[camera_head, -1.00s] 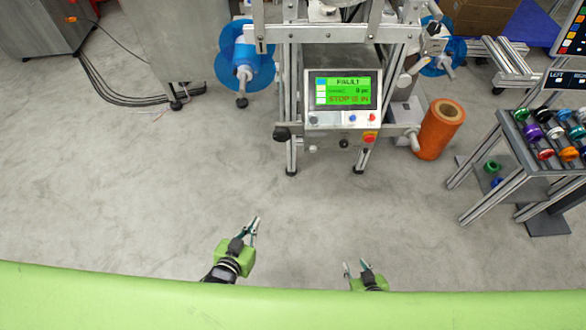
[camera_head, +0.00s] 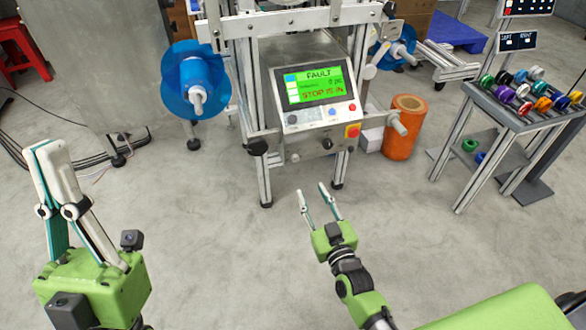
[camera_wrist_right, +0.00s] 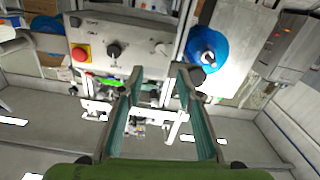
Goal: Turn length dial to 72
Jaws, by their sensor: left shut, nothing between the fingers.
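The machine's control panel (camera_head: 310,108) has a lit green screen (camera_head: 312,83) reading FAULT and STOP IS IN. Its front face carries a black knob (camera_head: 327,143), a pale grey knob (camera_head: 295,157) and a red button on yellow (camera_head: 353,130). In the right wrist view the black knob (camera_wrist_right: 113,50), grey knob (camera_wrist_right: 160,48) and red button (camera_wrist_right: 82,54) appear upside down; I cannot read which is the length dial. My right gripper (camera_head: 311,189) is open and empty, below and in front of the panel. My left gripper (camera_head: 45,147) is shut and empty at the left.
A blue reel (camera_head: 180,75) sticks out left of the panel, and a large black knob (camera_head: 258,147) sits on the frame. An orange roll (camera_head: 401,128) stands to the right. A rack of coloured spools (camera_head: 515,110) is further right. The floor before the machine is clear.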

